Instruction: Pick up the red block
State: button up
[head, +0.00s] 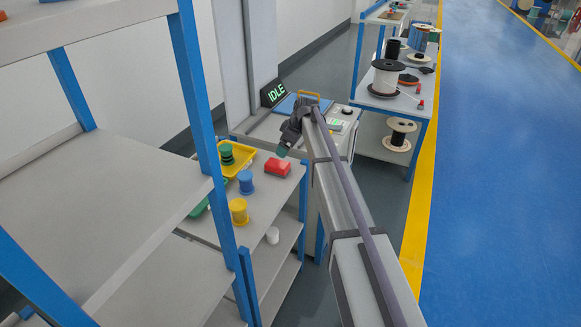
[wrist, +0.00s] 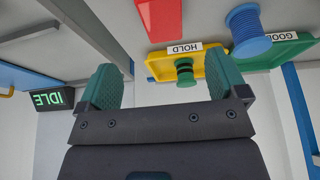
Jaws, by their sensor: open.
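The red block (head: 278,167) lies on the grey shelf top (head: 262,200) near its right edge. My gripper (head: 283,152) is just above and behind the block in the head view, apart from it. In the wrist view, which looks upside down, the red block (wrist: 159,20) shows at the top, cut off by the frame. My gripper (wrist: 163,78) has its two green fingers spread wide with nothing between them. The block lies beyond the fingertips there.
A yellow tray (wrist: 214,64) labelled HOLD with a green spool (wrist: 185,72) stands beside the block. A blue spool (head: 246,182) and a yellow spool (head: 238,211) are close by. A machine with an IDLE display (head: 274,93) stands behind.

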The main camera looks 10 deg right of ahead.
aim_at(278, 163)
jog(key=b+x, duration=1)
jog(key=x, duration=0.1)
jog(key=shift+s+a+f, duration=0.1)
jog(key=shift+f, duration=0.15)
jog(key=shift+r, duration=0.25)
jog(key=c, duration=1.1)
jog(key=shift+r, duration=0.15)
